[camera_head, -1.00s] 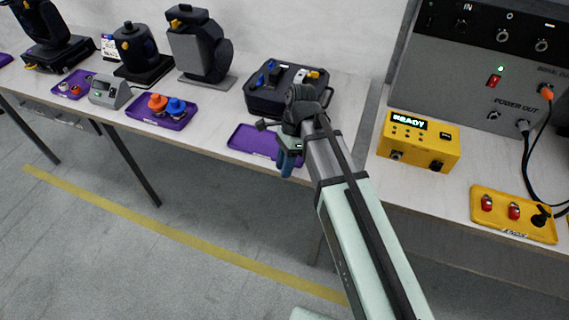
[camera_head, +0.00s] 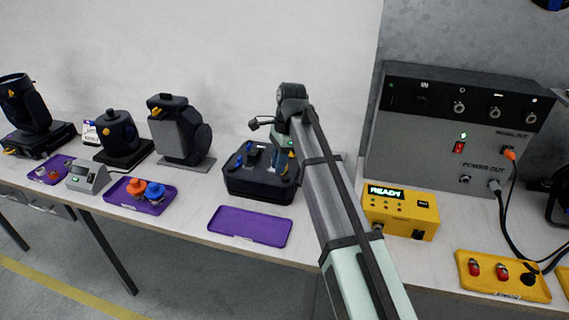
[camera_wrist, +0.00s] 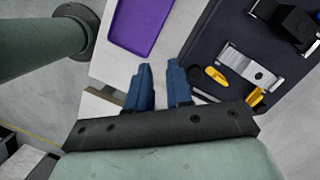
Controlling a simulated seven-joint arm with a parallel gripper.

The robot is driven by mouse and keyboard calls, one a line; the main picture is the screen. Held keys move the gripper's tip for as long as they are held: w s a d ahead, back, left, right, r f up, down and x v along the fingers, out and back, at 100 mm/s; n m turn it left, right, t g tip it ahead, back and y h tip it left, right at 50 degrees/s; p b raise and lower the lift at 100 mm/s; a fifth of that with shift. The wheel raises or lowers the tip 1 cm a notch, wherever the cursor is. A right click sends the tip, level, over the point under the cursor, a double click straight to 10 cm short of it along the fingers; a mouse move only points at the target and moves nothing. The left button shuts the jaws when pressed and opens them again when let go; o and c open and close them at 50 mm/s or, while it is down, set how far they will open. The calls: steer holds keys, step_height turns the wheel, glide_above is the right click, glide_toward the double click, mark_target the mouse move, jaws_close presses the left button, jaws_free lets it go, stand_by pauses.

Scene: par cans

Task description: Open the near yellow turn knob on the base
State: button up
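The base (camera_head: 255,190) is a low black box on the table, mid-view. It also fills the right of the wrist view (camera_wrist: 228,25), with silver metal and black parts on top. Two yellow pieces show there: a bent yellow knob (camera_wrist: 216,78) close to my fingers and another yellow piece (camera_wrist: 255,97) farther right, partly behind my gripper. In the head view my arm hides the base's right part and these yellow pieces. My gripper (camera_wrist: 159,66) has two blue fingers apart with nothing between them. In the head view it (camera_head: 286,160) is at the base's right side.
An empty purple tray (camera_head: 250,226) lies in front of the base. A yellow box reading READY (camera_head: 402,212) and a yellow tray (camera_head: 500,283) with red pieces stand right. Another purple tray (camera_head: 130,203) holds orange and blue parts. A lamp head (camera_head: 180,133) stands behind left.

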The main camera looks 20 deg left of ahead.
steer(key=w+a+r+n+t+h, duration=0.1)
steer(key=w+r+n, duration=0.2)
steer(key=w+n, duration=0.15)
steer(key=w+r+n+t+h, duration=0.1)
steer(key=w+r+n, duration=0.25)
steer(key=w, duration=0.25)
steer(key=shift+n, duration=0.3)
steer(key=f, duration=1.4)
steer(key=shift+w+a+f, duration=0.1)
steer(key=shift+w, duration=0.1)
steer(key=shift+c, duration=0.3)
jaws_close()
